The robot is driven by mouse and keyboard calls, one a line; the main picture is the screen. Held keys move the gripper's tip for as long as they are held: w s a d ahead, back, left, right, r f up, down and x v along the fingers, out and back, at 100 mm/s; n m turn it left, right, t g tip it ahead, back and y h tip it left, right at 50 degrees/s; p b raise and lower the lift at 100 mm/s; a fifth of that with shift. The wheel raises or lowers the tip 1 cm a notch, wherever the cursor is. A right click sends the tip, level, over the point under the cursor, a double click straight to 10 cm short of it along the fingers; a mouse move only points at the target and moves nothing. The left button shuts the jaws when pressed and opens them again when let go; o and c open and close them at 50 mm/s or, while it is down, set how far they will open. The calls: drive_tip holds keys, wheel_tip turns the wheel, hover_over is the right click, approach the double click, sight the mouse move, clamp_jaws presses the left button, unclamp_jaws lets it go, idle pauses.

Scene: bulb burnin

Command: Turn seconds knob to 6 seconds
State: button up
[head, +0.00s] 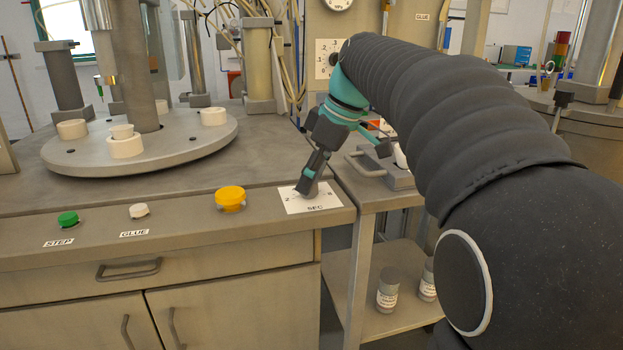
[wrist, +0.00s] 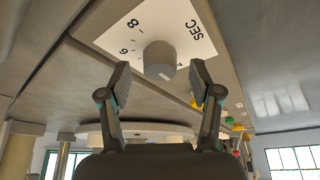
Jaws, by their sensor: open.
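The seconds knob (wrist: 158,54) is a grey round knob on a white dial plate (wrist: 180,22) marked SEC. In the wrist view the plate appears upside down, with 8 and 6 readable to the left of the knob. A small dark mark shows at the knob's lower edge; I cannot tell for certain which number it points to. My gripper (wrist: 159,70) is open, one finger on each side of the knob, with visible gaps. In the head view my gripper (head: 307,186) points down over the dial plate (head: 320,203) and mostly hides the knob.
A side cart (head: 400,192) is close on the right.

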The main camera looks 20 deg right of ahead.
drive_tip(key=shift+w+a+f, duration=0.1)
drive_tip(key=shift+f, duration=0.25)
drive_tip(key=c, duration=1.1)
